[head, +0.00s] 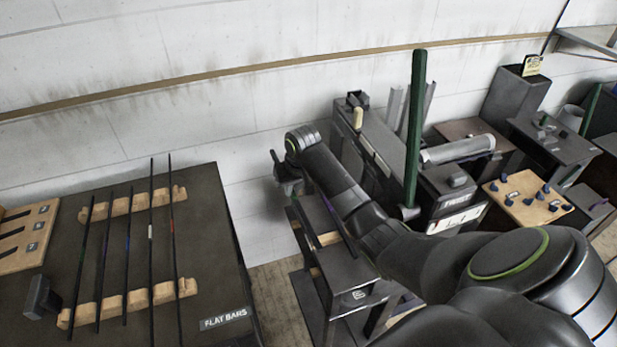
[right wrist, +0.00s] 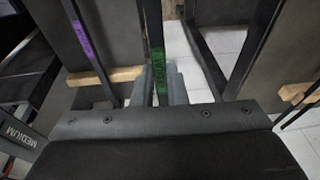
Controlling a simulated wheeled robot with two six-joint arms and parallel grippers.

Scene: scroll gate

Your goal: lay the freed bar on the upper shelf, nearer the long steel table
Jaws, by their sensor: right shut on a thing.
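My right gripper (head: 284,172) is beside the left edge of a dark two-level shelf stand (head: 345,268) in the head view. In the right wrist view its grey fingers (right wrist: 161,84) are shut on a thin dark bar (right wrist: 152,20) with a green label. The shelf stand has pale wooden rests (head: 329,238); a rest also shows in the right wrist view (right wrist: 122,74). Another dark bar with a purple label (right wrist: 81,35) is left of the held bar there. I cannot tell whether the held bar touches the shelf. My left gripper is not in view.
A dark table (head: 215,250) marked FLAT BARS stands at left, with several thin bars on notched wooden rests (head: 137,306). A machine marked TWIST (head: 448,195), with a tall green lever (head: 415,120), stands right of the shelf. Floor shows between table and shelf.

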